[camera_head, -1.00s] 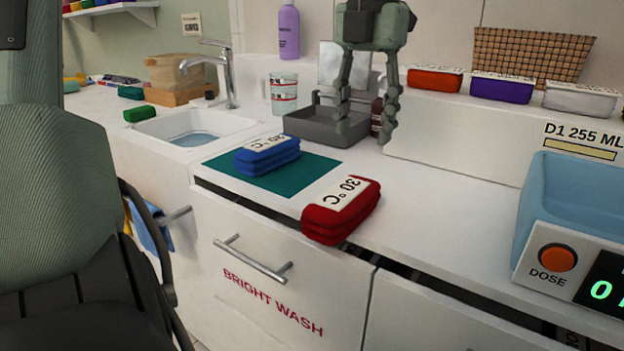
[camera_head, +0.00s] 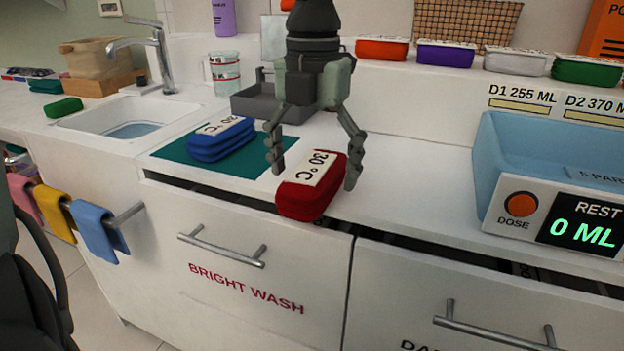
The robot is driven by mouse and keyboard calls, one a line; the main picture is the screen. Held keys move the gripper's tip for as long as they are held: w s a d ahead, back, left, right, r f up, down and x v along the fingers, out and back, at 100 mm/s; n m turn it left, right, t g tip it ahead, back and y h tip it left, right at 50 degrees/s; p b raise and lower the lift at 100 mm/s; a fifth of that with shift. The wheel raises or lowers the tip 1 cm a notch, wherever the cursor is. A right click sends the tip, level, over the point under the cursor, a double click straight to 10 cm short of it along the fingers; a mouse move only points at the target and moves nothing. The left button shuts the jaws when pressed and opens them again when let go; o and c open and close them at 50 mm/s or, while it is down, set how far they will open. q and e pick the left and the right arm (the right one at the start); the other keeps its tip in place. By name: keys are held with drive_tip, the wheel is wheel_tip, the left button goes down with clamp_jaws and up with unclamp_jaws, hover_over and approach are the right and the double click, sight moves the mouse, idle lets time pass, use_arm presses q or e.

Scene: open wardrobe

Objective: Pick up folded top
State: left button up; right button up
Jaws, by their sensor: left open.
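A red folded top (camera_head: 303,201) with a white "30 °C" label lies at the counter's front edge, its front corner reaching over the edge. My left gripper (camera_head: 314,172) is open and points down over it. One finger shows on each side of the red top, and nothing is held between them. Whether the fingers touch the cloth, I cannot tell. A blue folded top (camera_head: 220,142) with a white label lies to the left on a teal mat (camera_head: 180,158). My right gripper is not in view.
A grey tray (camera_head: 250,104) stands behind the gripper. A sink (camera_head: 130,125) is at left, and a blue dosing scale (camera_head: 500,150) at right. Below are drawers with bar handles (camera_head: 222,250). Colored packs (camera_head: 446,56) line the raised ledge. The counter right of the red top is clear.

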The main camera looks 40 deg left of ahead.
use_arm(q)
drive_tip(key=shift+f, duration=0.55)
drive_tip(key=c, duration=1.3)
drive_tip(key=shift+r, duration=0.15)
